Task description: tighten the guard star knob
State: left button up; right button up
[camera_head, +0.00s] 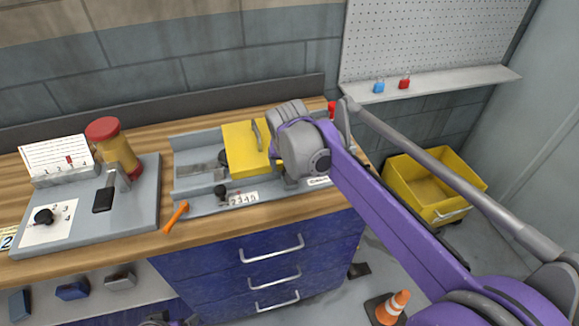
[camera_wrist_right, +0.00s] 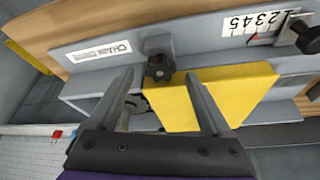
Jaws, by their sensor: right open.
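The black star knob (camera_wrist_right: 159,68) sits on a grey bracket at the edge of the yellow guard (camera_wrist_right: 210,95) in the right wrist view. My right gripper (camera_wrist_right: 162,76) is open, its two fingers spread with the knob between and just beyond their tips. I see no finger touching it. The yellow guard (camera_head: 246,148) also shows in the head view, on the grey runout channel (camera_head: 195,141). My right arm hides the star knob there, and its wrist stands over the guard's right side.
A numbered scale (camera_head: 240,198) with another black knob (camera_head: 221,191) lies along the channel's front. An orange-handled tool (camera_head: 176,216) lies left of it. A yellow bin (camera_head: 430,188) is on the floor.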

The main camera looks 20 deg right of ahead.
jog(key=v, duration=0.9)
jog(key=shift+s+r+p, duration=0.15)
jog(key=shift+s+p, duration=0.05)
jog(key=shift+p, duration=0.1)
jog(key=s+d+f+n+p, duration=0.1)
jog(key=s+d+f, duration=0.1)
jog(key=s+f, duration=0.6)
jog(key=s+d+f+n+t+y+p, duration=0.1)
jog(key=s+d+f+n, duration=0.1)
jog(key=s+f, duration=0.6)
jog(key=s, duration=0.7)
jog(key=shift+s+d+f, duration=0.15)
jog(key=shift+s+f, duration=0.05)
jog(key=shift+s, duration=0.05)
